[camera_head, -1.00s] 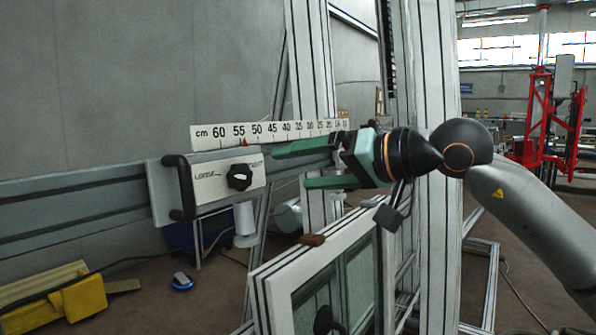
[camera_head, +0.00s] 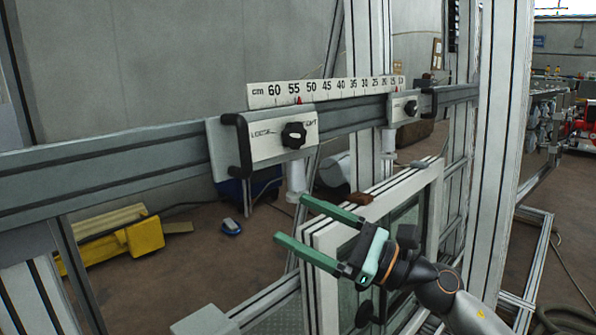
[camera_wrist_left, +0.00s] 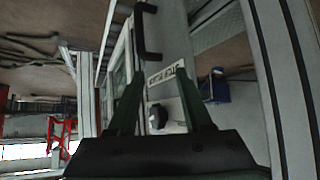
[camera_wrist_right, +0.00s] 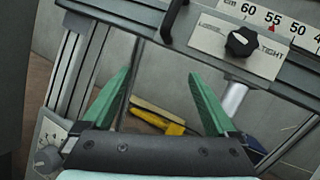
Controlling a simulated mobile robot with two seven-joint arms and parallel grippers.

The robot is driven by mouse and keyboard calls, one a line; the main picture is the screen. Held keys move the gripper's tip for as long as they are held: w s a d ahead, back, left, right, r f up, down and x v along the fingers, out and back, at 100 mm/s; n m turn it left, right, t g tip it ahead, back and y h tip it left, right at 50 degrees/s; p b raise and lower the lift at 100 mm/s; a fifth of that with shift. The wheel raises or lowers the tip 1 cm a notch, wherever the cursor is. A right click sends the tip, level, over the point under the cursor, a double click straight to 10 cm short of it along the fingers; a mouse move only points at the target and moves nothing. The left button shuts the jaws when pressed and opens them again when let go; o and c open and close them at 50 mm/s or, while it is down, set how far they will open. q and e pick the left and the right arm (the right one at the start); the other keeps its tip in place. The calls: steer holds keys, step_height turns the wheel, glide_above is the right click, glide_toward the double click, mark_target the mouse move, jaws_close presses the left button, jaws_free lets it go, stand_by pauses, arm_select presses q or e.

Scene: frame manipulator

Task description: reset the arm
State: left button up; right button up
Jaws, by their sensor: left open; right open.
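My right gripper (camera_head: 320,238) is open and empty in the head view, its green fingers pointing left, below the rail and in front of the white window frame. It also shows in the right wrist view (camera_wrist_right: 163,95), with nothing between its fingers. My left gripper (camera_wrist_left: 152,95) shows only in the left wrist view, open, with a black knob and a labelled plate seen beyond its fingers. The left slider block (camera_head: 265,140) with a black handle and knob sits on the grey rail (camera_head: 110,165). A smaller slider with a knob (camera_head: 403,108) sits further right.
A centimetre scale (camera_head: 330,90) runs above the rail. The white window frame (camera_head: 318,232) stands below it, near upright aluminium profiles (camera_head: 503,130). A yellow object (camera_head: 145,236) lies on the floor at left. A small dial box (camera_wrist_right: 48,145) stands at lower left in the right wrist view.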

steer(key=s+d+f+m+t+h+p, duration=0.1)
steer(key=d+f+m+t+h, duration=0.25)
steer(key=f+m, duration=0.6)
steer(key=d+f+m+t+h+p, duration=0.1)
steer(key=d+f+m+t+h, duration=0.15)
steer(key=f+m+h, duration=0.7)
steer(key=s+d+f+m+t+y+p, duration=0.1)
steer(key=d+f+m+t, duration=0.3)
steer(key=m, duration=1.1)
steer(key=s+d+f+m+g+h, duration=0.2)
steer(key=s+f+m+g, duration=0.2)
steer(key=s+f+m, duration=0.4)
steer(key=s+d+f+m+g+h+p, duration=0.1)
steer(key=s+d+f+m+g+h, duration=0.2)
steer(key=s+f+m, duration=0.6)
steer(key=s+f+g, duration=0.2)
steer(key=s+f, duration=0.2)
steer(key=f, duration=0.1)
steer(key=shift+s+d+f, duration=0.2)
steer(key=shift+s+d, duration=0.1)
steer(key=shift+d, duration=0.05)
